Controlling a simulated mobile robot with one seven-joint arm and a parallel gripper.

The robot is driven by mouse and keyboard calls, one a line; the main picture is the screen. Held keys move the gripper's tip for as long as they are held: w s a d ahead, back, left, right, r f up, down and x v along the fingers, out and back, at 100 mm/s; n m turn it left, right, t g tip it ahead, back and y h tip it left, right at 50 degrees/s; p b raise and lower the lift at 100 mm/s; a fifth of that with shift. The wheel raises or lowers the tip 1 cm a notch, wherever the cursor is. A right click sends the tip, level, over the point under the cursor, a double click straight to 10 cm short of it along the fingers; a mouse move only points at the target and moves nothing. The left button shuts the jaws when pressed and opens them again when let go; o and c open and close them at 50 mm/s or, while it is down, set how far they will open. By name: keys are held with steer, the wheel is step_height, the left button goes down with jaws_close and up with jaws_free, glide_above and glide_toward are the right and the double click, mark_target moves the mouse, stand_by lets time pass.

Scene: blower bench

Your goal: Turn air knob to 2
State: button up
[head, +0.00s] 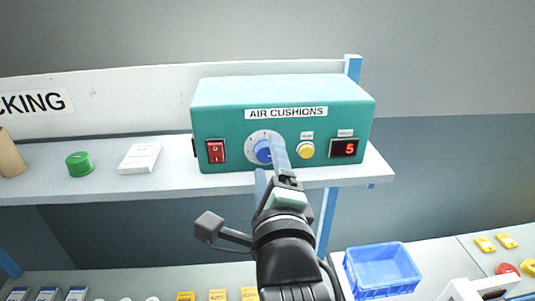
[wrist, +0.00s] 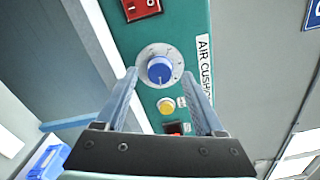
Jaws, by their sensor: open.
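The blue air knob (head: 263,151) sits on a white dial on the front of the teal box labelled AIR CUSHIONS (head: 283,96). In the wrist view the knob (wrist: 160,70) is in full sight, with a pale pointer mark on it; the dial's numbers are too small to read. My gripper (wrist: 166,78) is open, with one blue finger on each side of the knob's line in the wrist view. I cannot tell whether the fingers touch the knob. In the head view, my fingers partly hide the dial. The red display (head: 345,149) reads 5.
A red switch (head: 216,152) is left of the dial and a yellow button (head: 307,150) is right of it. The box stands on a shelf with a white box (head: 140,158), a green lid (head: 79,164) and a brown roll (head: 9,155). A blue crate (head: 381,270) is below.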

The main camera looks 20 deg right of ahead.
steer(key=shift+w+d, duration=0.15)
steer(key=shift+w, duration=0.35)
jaws_close()
